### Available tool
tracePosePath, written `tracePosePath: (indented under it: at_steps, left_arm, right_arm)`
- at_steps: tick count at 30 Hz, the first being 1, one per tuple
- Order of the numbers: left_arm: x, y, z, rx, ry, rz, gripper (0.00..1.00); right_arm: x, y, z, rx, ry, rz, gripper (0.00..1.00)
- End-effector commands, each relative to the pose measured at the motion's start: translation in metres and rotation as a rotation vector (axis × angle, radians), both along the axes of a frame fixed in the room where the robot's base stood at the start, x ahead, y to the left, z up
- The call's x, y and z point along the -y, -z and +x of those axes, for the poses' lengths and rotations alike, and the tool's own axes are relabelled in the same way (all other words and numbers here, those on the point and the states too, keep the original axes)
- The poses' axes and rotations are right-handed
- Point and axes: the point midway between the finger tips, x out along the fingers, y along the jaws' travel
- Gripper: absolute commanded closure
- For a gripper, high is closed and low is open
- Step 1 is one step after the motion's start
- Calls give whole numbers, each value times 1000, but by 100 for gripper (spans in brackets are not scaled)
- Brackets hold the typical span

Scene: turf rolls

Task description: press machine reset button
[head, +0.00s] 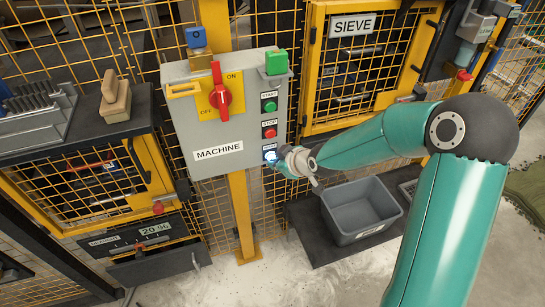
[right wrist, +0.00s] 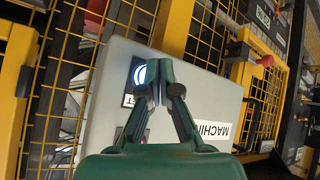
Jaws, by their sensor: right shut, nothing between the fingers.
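The grey machine box (head: 183,131) labelled MACHINE stands on a yellow post. Its reset button (head: 270,155) glows blue-white at the lower right of the box, under the green start button (head: 269,107) and the red stop button (head: 269,132). My right gripper (head: 281,160) is shut and empty, with its tips at the lit button. In the right wrist view the lit button (right wrist: 138,73) shows just beside the closed fingertips (right wrist: 160,68); I cannot tell whether they touch it. My left gripper is in neither view.
A red rotary switch (head: 219,99) sits on the box's yellow plate. Yellow mesh fencing surrounds the box.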

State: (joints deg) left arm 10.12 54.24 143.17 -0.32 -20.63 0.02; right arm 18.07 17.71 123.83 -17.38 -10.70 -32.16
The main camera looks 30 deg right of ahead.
Motion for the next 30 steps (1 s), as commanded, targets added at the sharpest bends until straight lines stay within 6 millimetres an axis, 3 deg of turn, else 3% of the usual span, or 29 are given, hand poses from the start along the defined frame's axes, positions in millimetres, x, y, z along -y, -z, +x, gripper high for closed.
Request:
tracePosePath:
  at_steps: [30]
  left_arm:
    - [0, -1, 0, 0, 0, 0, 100]
  right_arm:
    - [2, 0, 9, 1, -2, -1, 100]
